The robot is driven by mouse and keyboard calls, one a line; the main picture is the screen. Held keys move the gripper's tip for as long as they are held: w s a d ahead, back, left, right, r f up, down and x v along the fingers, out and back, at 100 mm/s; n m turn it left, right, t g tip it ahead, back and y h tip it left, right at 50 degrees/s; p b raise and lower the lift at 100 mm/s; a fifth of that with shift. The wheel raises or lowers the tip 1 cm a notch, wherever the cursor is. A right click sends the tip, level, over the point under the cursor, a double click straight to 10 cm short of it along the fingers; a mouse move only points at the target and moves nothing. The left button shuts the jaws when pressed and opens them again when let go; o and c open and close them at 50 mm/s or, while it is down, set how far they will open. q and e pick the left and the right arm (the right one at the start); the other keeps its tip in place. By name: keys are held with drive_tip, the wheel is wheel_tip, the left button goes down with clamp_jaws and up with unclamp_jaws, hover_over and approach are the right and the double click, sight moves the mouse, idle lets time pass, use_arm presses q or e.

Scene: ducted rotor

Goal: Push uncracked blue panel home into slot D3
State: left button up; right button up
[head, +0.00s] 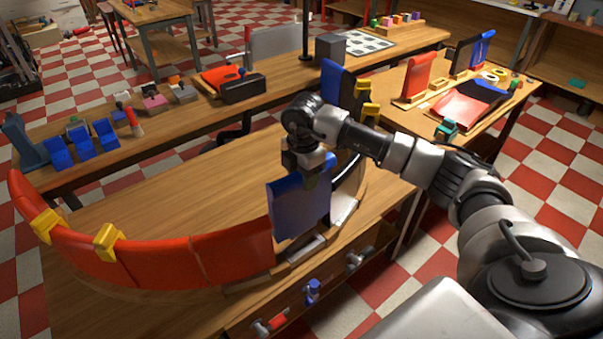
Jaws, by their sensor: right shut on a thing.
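My right gripper (309,172) is shut on the top edge of a blue panel (301,211) and holds it upright. The panel stands at the right end of a curved row of red panels (160,262) on the bench. Its lower edge is at the pale slotted base (300,248); I cannot tell how deep it sits. No crack shows on its visible face. To its right, a stretch of the ring (345,205) is without a panel. I cannot read any slot label. My left gripper is not in view.
Yellow clips (108,241) sit on the red panels. Another blue panel (338,83) stands behind my right wrist, with yellow clips beside it. Small blue pieces (80,146) line the back bench at left. The bench top (170,195) inside the ring is clear.

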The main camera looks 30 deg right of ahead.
sight(303, 203)
drive_tip(key=shift+f+b, duration=0.75)
drive_tip(key=shift+f, duration=0.3)
drive_tip(key=shift+f+b, duration=0.6)
drive_tip(key=shift+f, duration=0.3)
drive_tip(key=shift+f+b, duration=0.5)
drive_tip(key=shift+f, duration=0.35)
drive_tip(key=shift+f, duration=0.1)
drive_tip(key=shift+f+b, duration=1.3)
drive_tip(key=shift+f, duration=0.7)
drive_tip(key=shift+r, duration=0.1)
drive_tip(key=o, duration=1)
